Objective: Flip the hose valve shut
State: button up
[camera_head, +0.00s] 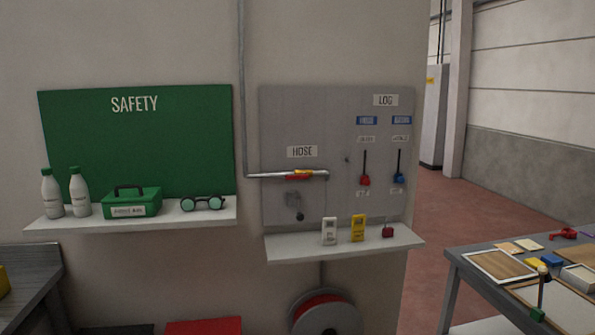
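The hose valve (300,175) sits on a grey horizontal pipe under the HOSE label (302,152), on the left part of the grey wall panel (333,110). It shows red and yellow parts. Its lever appears to lie along the pipe, but it is too small to be sure. The pipe end bends down at the right of the valve. My gripper is not in view.
Below the panel, a white shelf (345,248) holds two small devices and a red item. A hose reel (326,314) hangs beneath. Left is a shelf with bottles, a green box (132,203) and goggles. A cluttered table (478,296) stands right.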

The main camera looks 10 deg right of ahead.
aim_at(304, 176)
jog(key=i+l, duration=0.1)
jog(key=i, duration=0.4)
jog(key=i+l, duration=0.15)
jog(key=i, duration=0.35)
